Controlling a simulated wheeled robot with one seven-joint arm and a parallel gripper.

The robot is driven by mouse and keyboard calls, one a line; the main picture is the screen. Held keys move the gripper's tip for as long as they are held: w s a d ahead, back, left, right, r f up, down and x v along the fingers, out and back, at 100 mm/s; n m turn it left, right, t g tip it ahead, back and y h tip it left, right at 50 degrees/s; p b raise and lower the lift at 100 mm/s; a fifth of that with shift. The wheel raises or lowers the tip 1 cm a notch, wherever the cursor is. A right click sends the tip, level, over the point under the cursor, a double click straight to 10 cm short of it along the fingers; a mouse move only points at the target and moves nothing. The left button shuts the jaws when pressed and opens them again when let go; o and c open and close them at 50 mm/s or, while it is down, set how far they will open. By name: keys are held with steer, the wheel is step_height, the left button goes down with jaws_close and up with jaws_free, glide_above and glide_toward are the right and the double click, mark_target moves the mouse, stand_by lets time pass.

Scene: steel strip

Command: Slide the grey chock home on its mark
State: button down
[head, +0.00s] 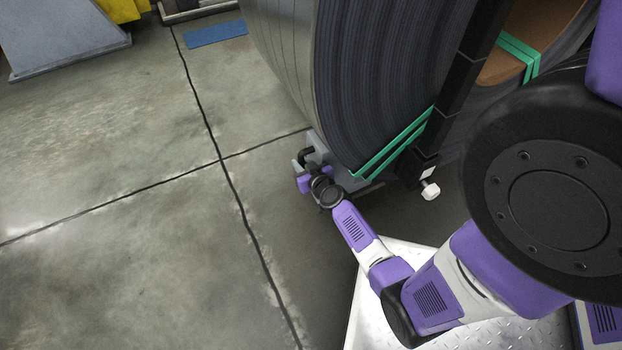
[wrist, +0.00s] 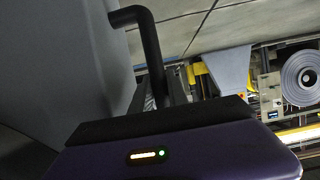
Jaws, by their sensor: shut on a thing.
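The grey chock (head: 318,147) sits low on the floor at the underside of the big steel coil (head: 375,75) in the head view. A bent black handle (head: 305,155) stands on it; the handle also shows large in the wrist view (wrist: 150,45). My gripper (head: 303,172) is at the chock's near left side, shut on the handle. In the wrist view my gripper's purple body fills the bottom, and its fingertips are mostly hidden. The coil and my arm cover part of the chock. I cannot make out the mark on the floor.
A blue flat patch (head: 215,33) lies farther back. The concrete floor at left is clear.

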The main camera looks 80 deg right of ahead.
steer(key=shift+s+d+b, duration=1.2)
steer(key=shift+s+d, duration=0.35)
steer(key=shift+s, duration=0.15)
steer(key=c, duration=1.2)
jaws_free()
steer(key=p, duration=0.2)
glide_toward(314, 158)
steer(key=x, duration=0.3)
steer(key=shift+s+a+f, duration=0.1)
steer(key=shift+a, duration=0.05)
